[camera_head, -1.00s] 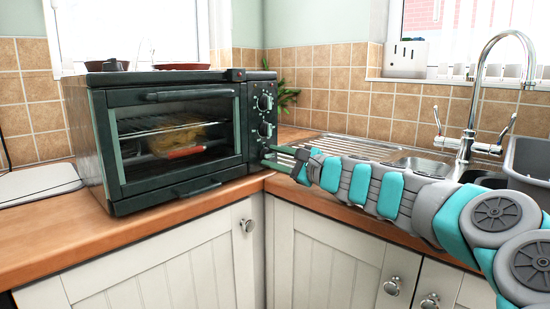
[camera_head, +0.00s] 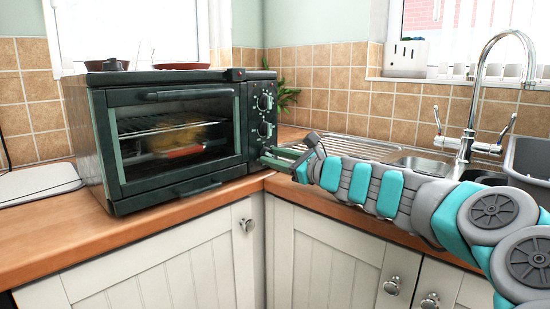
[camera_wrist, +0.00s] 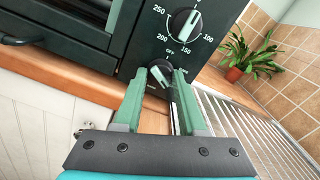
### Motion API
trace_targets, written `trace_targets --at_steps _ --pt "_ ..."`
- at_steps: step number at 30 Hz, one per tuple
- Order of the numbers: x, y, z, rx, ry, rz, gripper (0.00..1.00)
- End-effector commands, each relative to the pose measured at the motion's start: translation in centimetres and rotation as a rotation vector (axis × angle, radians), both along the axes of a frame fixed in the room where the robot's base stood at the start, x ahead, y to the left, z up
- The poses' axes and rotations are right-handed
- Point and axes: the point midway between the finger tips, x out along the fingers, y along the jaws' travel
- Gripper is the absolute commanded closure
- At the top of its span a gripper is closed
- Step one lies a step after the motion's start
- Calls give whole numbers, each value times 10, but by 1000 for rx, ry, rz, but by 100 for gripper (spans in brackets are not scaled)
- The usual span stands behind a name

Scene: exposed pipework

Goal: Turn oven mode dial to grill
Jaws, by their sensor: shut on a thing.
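The dark green oven (camera_head: 170,130) stands on the counter with a column of dials on its right front. In the wrist view, the lower dial (camera_wrist: 159,76) sits between the two green fingers of my gripper (camera_wrist: 163,77), which are shut on it. Its light bar is slanted; its markings are too small to read. A temperature dial (camera_wrist: 184,22), with numbers up to 250, sits directly above it. In the head view, my gripper (camera_head: 274,158) reaches the bottom of the panel and hides the held dial.
The oven's glass door (camera_head: 175,133) is shut, with food visible inside. A metal drainer (camera_head: 350,147) and a sink tap (camera_head: 470,120) lie to the right. White cupboards (camera_head: 160,260) are below.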

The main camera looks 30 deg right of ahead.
Motion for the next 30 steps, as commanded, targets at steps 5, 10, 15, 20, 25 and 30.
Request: trace_targets --at_steps 5,10,15,20,25,30 --pt "0 0 -2 -2 2 -1 100" --pt "0 0 -2 -2 2 -1 54" --pt "0 0 -1 -2 1 -1 35" --pt "0 0 -1 -2 0 0 30" --pt "-1 -1 -1 -1 1 0 30" --pt "-12 -6 -1 -2 -1 -3 30"
